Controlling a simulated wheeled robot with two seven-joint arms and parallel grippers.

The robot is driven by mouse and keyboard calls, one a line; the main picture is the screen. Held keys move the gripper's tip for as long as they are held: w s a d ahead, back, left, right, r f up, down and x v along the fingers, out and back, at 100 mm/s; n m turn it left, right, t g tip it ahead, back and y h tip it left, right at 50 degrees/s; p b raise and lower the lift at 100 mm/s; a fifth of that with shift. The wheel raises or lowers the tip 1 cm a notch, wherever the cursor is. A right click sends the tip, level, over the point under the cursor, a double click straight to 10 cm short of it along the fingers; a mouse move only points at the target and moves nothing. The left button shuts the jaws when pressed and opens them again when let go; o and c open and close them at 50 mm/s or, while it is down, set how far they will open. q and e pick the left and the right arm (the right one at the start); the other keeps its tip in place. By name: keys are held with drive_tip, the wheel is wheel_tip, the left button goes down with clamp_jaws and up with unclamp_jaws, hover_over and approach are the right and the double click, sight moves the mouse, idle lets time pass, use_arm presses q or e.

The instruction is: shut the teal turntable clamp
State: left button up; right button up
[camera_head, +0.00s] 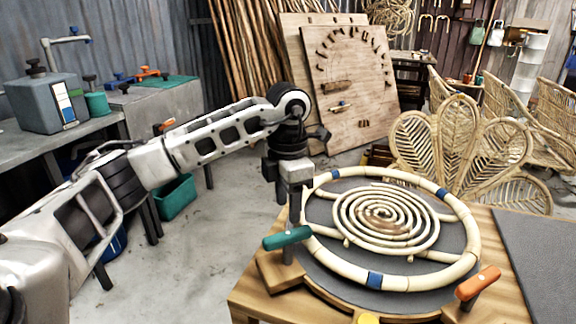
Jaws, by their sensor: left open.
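The teal turntable clamp (287,238) is at the left edge of the round turntable (325,271). Its teal handle lies nearly level, pointing left, on a short dark post over a wooden block. My left gripper (294,205) points down from above, just over the handle's right part. Its jaws are open, though the fingers show nearly edge-on. I cannot tell whether they touch the handle. A ring of pale rattan (440,274) with blue bands and a coiled rattan spiral (388,218) lie on the turntable. My right gripper is out of view.
An orange clamp (478,282) stands at the turntable's right front edge. A dark mat (545,262) covers the table's right side. A fan-shaped rattan chair back (462,150) rises behind the turntable.

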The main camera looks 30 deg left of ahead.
use_arm(q)
wheel_tip(320, 180, up, 9)
drive_tip(key=shift+r+p, duration=0.15)
drive_tip(key=shift+p, duration=0.15)
idle(0.4)
